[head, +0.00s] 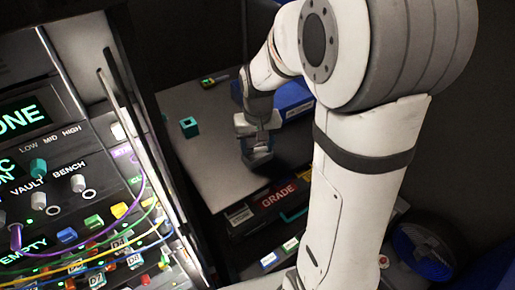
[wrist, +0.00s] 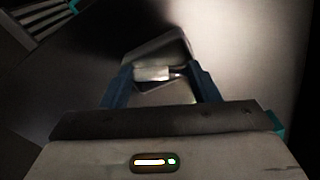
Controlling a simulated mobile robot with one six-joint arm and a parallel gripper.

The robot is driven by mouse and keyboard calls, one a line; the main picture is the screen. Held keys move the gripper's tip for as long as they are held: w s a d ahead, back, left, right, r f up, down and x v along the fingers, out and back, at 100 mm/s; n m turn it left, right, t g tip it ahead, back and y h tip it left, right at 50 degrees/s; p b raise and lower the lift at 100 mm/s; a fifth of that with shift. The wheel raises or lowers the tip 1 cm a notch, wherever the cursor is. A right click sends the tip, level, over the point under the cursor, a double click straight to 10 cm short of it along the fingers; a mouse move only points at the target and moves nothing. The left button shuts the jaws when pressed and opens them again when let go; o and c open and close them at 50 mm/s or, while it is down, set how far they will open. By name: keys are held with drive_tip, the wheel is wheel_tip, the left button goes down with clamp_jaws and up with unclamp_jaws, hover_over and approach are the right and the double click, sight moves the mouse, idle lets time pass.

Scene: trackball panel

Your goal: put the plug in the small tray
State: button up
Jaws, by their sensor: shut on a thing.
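My gripper (head: 258,150) is low over the grey table top, in the middle of the head view. In the wrist view its two blue fingers (wrist: 158,82) are closed on a small pale piece, which looks like the plug (wrist: 152,73). A grey, rounded, box-like shape that may be the small tray (wrist: 157,47) lies just beyond the fingertips. I cannot tell whether the plug touches it or is inside it. In the head view the gripper hides the plug.
The grey table (head: 222,170) is mostly bare. A teal cube (head: 189,126) stands on it at left, and a blue bin (head: 293,100) is behind the gripper. A GRADE sign (head: 278,194) is at the front. A panel with knobs and cables (head: 75,215) rises at left.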

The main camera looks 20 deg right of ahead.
sight(259, 163)
drive_tip(key=f, duration=0.1)
drive_tip(key=s+f, duration=0.1)
drive_tip(key=f, duration=0.1)
drive_tip(key=shift+s+f+g, duration=0.15)
drive_tip(key=shift+s+g, duration=0.25)
drive_tip(key=o, duration=0.8)
drive_tip(key=shift+o, duration=0.8)
drive_tip(key=shift+r, duration=0.2)
drive_tip(key=shift+w+r+p, duration=0.2)
drive_tip(key=shift+r+p, duration=0.15)
drive_tip(key=shift+p, duration=0.15)
drive_tip(key=shift+o, duration=0.4)
drive_tip(key=w+r, duration=0.1)
drive_tip(key=r, duration=0.1)
drive_tip(key=w+r, duration=0.1)
drive_tip(key=r, duration=0.1)
drive_tip(key=shift+w, duration=0.2)
wheel_tip(259, 163, up, 8)
drive_tip(key=s+f+n+t, duration=0.1)
drive_tip(key=s+t, duration=0.2)
drive_tip(key=s, duration=1.2)
drive_tip(key=shift+s+f, duration=0.15)
drive_tip(key=shift+f, duration=0.15)
